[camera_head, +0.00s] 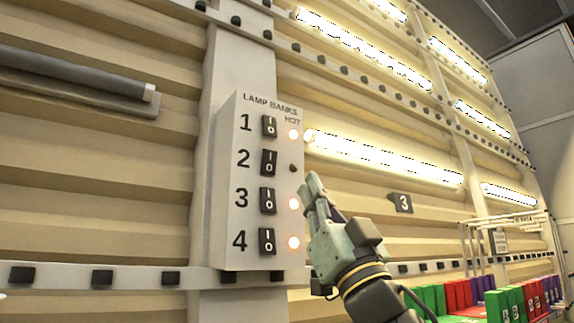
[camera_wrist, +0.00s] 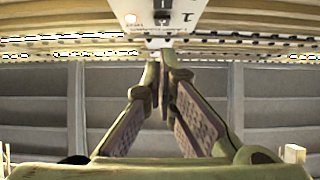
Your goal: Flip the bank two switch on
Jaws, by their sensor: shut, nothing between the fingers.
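The lamp banks box (camera_head: 228,190) is a pale panel on the wall with black rocker switches numbered 1 to 4. The bank two switch (camera_head: 269,163) is second from the top, and the small lamp beside it (camera_head: 292,168) is dark. The lamps beside switches 1, 3 and 4 glow orange. My gripper (camera_head: 310,183) is shut and empty, its tips in front of and just right of the box's right edge in the head view. In the wrist view my gripper (camera_wrist: 166,58) has its fingertips together, with the box (camera_wrist: 190,14) at the top edge, partly cut off.
Lit tubes (camera_head: 385,158) run along the ribbed wall to the right. A dark unlit tube (camera_head: 75,75) is at left. A plate marked 3 (camera_head: 401,203) hangs right of my gripper. Coloured blocks and a white rack (camera_head: 500,222) stand at lower right.

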